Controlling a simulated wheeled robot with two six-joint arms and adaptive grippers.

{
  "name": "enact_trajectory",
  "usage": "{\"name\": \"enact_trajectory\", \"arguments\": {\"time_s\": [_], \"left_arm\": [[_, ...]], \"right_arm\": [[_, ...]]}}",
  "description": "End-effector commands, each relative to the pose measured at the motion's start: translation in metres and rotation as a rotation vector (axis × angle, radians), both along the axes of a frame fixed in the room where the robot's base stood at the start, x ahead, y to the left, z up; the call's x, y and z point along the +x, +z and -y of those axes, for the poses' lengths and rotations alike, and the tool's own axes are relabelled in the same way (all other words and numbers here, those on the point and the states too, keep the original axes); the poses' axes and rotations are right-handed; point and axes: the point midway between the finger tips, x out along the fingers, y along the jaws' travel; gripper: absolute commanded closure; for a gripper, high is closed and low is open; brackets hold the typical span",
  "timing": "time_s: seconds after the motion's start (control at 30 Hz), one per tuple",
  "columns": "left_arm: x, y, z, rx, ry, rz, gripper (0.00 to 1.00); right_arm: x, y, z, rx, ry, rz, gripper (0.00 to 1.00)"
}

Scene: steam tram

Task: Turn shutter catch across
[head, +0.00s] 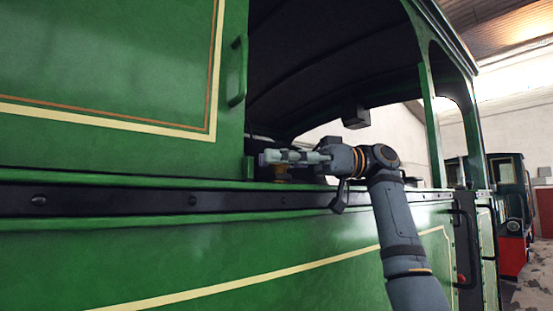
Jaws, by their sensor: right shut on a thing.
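My right gripper (268,158) reaches in from the right, at the lower left corner of the cab opening, just above the sill. Its fingers point left and are shut on the shutter catch. My left gripper is not in view.
A green side panel (110,70) with cream lining stands left of the opening, with a green grab handle (237,70) at its edge. A dark riveted rail (120,201) runs below the sill. Another dark and red vehicle (511,215) stands at the far right.

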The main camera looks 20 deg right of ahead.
Motion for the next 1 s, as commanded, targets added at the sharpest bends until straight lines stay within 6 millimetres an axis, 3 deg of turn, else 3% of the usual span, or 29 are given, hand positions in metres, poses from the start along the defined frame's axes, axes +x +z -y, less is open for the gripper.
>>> {"name": "enact_trajectory", "arguments": {"time_s": [0.17,0.2,0.33,0.67,1.0], "left_arm": [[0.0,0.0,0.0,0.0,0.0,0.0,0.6],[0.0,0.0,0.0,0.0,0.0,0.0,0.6],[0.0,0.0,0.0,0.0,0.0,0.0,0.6],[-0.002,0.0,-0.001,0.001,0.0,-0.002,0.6],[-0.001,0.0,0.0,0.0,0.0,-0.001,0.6]], "right_arm": [[0.0,0.001,0.0,0.003,-0.002,0.0,0.99],[0.0,0.001,0.0,0.003,-0.002,0.001,0.62],[0.0,0.001,0.0,0.002,-0.002,0.0,0.44],[0.0,0.001,0.003,0.001,-0.002,-0.001,0.43],[-0.002,0.001,0.062,0.003,-0.004,-0.001,0.43]]}}
